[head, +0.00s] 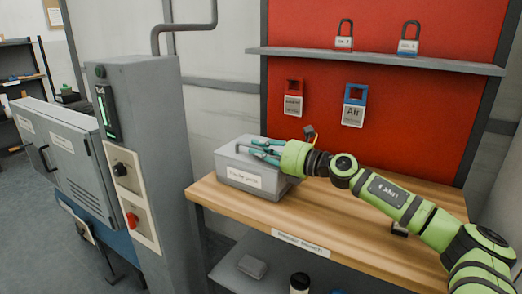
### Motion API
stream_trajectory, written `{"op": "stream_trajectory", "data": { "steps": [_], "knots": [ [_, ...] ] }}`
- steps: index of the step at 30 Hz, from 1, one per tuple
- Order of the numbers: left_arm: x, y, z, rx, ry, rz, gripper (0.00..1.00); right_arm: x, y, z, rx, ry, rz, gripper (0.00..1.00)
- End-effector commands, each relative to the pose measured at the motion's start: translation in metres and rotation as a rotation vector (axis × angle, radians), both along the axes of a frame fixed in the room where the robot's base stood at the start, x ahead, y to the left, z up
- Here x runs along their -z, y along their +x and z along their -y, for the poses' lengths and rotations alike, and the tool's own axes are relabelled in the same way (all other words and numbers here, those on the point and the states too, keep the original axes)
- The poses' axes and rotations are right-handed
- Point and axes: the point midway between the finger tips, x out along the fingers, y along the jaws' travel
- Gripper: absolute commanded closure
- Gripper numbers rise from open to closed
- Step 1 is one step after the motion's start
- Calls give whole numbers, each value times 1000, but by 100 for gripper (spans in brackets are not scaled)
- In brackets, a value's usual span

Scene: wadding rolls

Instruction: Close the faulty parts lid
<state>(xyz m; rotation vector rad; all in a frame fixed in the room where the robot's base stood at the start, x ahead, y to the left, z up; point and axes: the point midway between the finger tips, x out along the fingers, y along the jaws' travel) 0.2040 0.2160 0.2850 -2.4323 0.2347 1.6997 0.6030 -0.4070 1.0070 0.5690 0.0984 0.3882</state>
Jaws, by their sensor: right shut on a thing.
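The grey faulty parts box (232,175), with a white label on its front, stands on the left end of the wooden bench. Its grey lid (236,147) lies across the top and looks flat; whether it is fully down is too small to tell. My right gripper (262,150) reaches in from the right with its teal fingers low over the box top. It is shut on the lid, though the exact contact is partly hidden by the fingers. My left gripper is not in view.
A grey cabinet with a red knob (132,220) stands close on the left. Padlocks (408,40) sit on the shelf above, and tags (354,106) hang on the red board.

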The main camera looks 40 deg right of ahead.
Motion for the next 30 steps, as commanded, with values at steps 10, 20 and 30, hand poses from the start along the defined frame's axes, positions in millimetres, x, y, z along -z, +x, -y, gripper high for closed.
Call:
{"op": "stream_trajectory", "data": {
  "steps": [10, 20, 30],
  "knots": [
    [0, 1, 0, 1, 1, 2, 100, 3, 0, -2, -4, -2, -4, 83],
    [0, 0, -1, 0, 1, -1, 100, 2, 0, -1, -2, 0, -3, 65],
    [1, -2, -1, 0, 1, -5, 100, 5, -11, 5, 1, 2, -8, 65]
  ]
}}
